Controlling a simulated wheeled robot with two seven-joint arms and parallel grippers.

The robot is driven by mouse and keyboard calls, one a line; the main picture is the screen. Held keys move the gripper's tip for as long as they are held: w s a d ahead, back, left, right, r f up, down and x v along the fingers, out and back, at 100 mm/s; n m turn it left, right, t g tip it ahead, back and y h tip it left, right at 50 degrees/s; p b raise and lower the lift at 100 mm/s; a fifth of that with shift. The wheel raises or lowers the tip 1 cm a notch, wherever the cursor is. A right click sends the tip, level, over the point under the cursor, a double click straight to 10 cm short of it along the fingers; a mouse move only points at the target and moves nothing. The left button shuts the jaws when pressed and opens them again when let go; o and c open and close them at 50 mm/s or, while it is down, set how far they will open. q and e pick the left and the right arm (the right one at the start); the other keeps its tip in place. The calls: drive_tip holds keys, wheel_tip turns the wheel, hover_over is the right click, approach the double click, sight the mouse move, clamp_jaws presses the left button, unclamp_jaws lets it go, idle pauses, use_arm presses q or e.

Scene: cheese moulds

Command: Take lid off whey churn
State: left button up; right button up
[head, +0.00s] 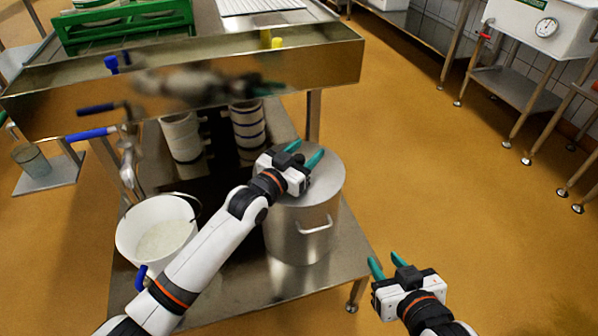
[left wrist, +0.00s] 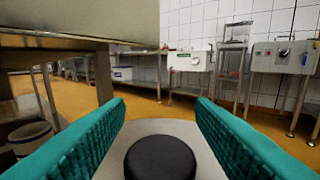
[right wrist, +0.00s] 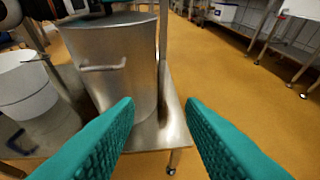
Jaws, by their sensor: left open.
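The whey churn (head: 300,232) is a steel can with a side handle, standing on a low steel shelf. Its flat grey lid (head: 324,182) lies on top. The churn also shows in the right wrist view (right wrist: 118,70). In the left wrist view the lid (left wrist: 100,155) has a round black knob (left wrist: 160,158) on it. My left gripper (head: 305,153) is over the lid, open, with the knob low between its teal fingers; I cannot tell if they touch it. My right gripper (head: 386,263) is open and empty, to the right of the churn beyond the shelf edge.
A white bucket (head: 128,244) stands on the shelf (head: 290,285) left of the churn. Stacked white moulds (head: 182,138) are behind. A steel table (head: 320,62) overhangs the back, with a green crate (head: 125,35). The floor on the right is clear.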

use_arm(q)
clamp_jaws()
drive_tip(key=shift+r, duration=0.1)
drive_tip(key=shift+r, duration=0.1)
